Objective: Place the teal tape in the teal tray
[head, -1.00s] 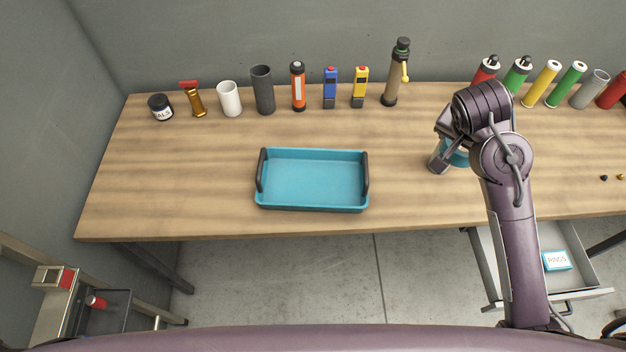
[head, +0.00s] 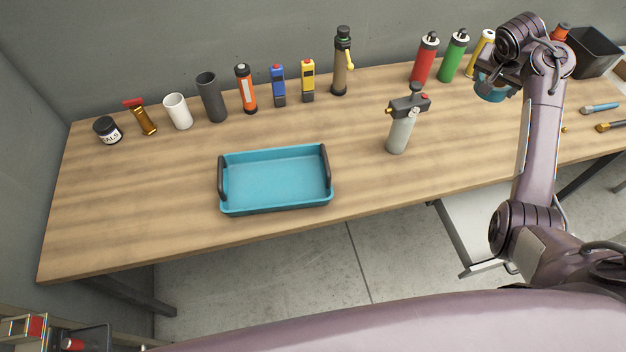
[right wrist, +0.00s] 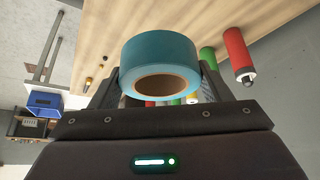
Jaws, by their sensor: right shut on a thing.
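The teal tape (right wrist: 158,68) is a thick roll with a tan core, held between the fingers of my right gripper (right wrist: 158,90) in the right wrist view. In the head view the tape (head: 490,93) shows below my right gripper (head: 493,78), above the right part of the table. The teal tray (head: 275,207) is a shallow rectangle with dark handles at its two short ends. It sits empty on the table, left of the middle, well to the left of the gripper. My left gripper is not in view.
A grey canister with a dark valve head (head: 400,132) stands on the table between the tray and my right arm. Several tubes and bottles line the back edge, including a red cylinder (head: 424,60). A black bin (head: 592,52) is at the back right. The wood around the tray is clear.

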